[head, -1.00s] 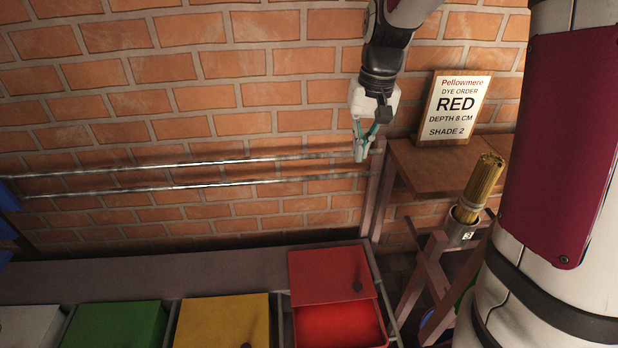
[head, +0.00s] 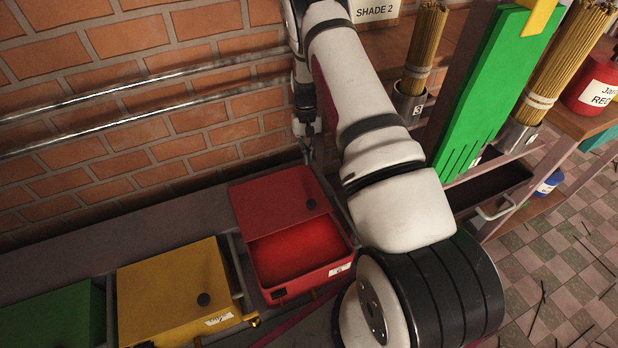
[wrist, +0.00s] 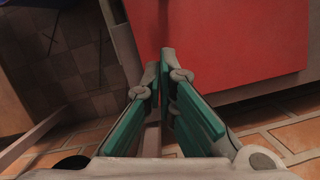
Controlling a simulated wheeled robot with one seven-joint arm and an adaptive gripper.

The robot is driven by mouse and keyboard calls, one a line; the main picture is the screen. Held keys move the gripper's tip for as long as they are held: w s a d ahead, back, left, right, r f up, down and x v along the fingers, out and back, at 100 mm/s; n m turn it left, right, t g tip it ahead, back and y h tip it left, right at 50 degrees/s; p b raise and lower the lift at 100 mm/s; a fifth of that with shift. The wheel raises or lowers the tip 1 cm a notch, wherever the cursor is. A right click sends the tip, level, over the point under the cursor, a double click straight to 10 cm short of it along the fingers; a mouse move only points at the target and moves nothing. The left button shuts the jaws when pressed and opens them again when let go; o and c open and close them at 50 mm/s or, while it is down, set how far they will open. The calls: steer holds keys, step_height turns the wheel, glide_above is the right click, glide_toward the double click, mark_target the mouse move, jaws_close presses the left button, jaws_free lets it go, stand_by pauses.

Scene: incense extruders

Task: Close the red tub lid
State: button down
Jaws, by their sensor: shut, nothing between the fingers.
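The red tub (head: 272,273) stands in the row of tubs along the wall in the head view. Its red lid (head: 262,203), with a dark knob (head: 311,204), covers the rear part. The front part is open and shows a bright red inside. My gripper (head: 308,158) points down just behind the lid's far right corner, and the fingertips are small there. In the wrist view my gripper (wrist: 158,75) is shut and empty beside a large red surface (wrist: 230,45), which looks like the lid. I cannot tell whether the fingers touch it.
A yellow tub (head: 180,285) and a green tub (head: 65,318) stand to the left, lids on. Metal rails (head: 150,95) run along the brick wall (head: 100,140). To the right are a green board (head: 490,90) and bundles of sticks (head: 425,45) in metal cups.

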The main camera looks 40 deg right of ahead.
steer(key=b, duration=0.3)
glide_toward(311, 195)
steer(key=f, duration=0.1)
steer(key=w+f, duration=0.1)
steer(key=f, duration=0.3)
steer(key=shift+w+d+f, duration=0.2)
steer(key=shift+d, duration=0.1)
steer(key=shift+s+a+b, duration=0.35)
steer(key=shift+s, duration=0.25)
steer(key=shift+s+a+b, duration=0.3)
steer(key=shift+s, duration=0.3)
steer(key=shift+s+a, duration=0.25)
steer(key=shift+s, duration=0.3)
steer(key=shift+r, duration=0.1)
